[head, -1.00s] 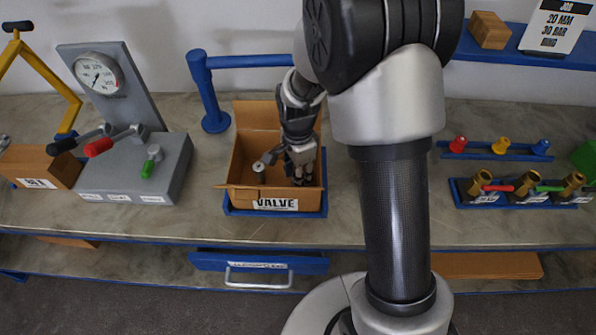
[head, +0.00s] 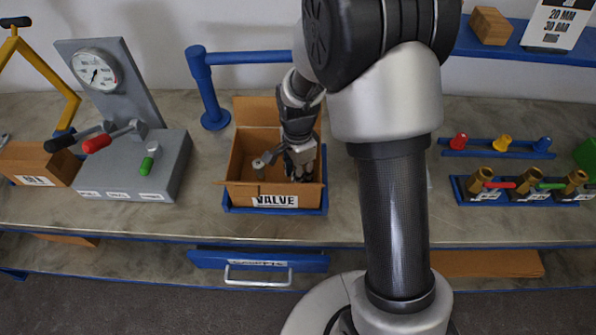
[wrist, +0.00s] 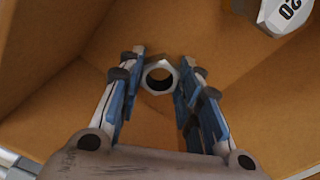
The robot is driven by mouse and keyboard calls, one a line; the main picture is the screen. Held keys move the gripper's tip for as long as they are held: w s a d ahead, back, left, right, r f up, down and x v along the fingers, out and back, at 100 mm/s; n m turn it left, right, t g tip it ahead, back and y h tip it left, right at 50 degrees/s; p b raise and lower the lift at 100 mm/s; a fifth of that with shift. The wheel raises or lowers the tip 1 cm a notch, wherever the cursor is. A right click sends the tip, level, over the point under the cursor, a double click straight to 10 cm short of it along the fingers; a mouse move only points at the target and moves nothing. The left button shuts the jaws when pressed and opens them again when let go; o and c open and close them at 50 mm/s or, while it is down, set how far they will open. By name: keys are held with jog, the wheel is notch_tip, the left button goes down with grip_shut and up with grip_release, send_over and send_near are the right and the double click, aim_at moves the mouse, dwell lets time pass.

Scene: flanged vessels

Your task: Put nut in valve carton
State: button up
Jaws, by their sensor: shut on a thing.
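The nut (wrist: 159,62) is a silver hexagonal ring, held between my fingertips in the wrist view. My gripper (wrist: 160,72) is shut on it, with brown cardboard around and beneath it. In the head view my gripper (head: 299,172) reaches down into the open valve carton (head: 238,196), a brown box with a VALVE label on its front. The nut is hidden there by the gripper. A grey metal part (head: 259,170) is inside the carton to the left of my gripper; a silver part marked 20 (wrist: 284,12) shows at the wrist view's top right.
A grey test stand with a gauge (head: 93,70) and levers stands to the left. A blue post and rail (head: 210,90) are behind the carton. Brass valves (head: 528,182) stand in a blue rack at right. A drawer (head: 258,262) is below the counter.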

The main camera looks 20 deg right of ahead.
jog(key=o, duration=1.2)
notch_tip(320, 180, up, 12)
jog(key=s+r+n+t, duration=0.1)
jog(key=s+r+n, duration=0.2)
jog(key=s+n, duration=0.2)
jog(key=s+r+n+t, duration=0.2)
jog(key=s+r+n, duration=0.2)
jog(key=s, duration=0.5)
jog(key=s+r+n+t, duration=0.1)
jog(key=s+r+n, duration=0.3)
jog(key=s+n, duration=0.2)
jog(key=shift+s+d+r+n+t, duration=0.15)
jog(key=shift+s+r+n+t, duration=0.15)
jog(key=shift+s, duration=0.35)
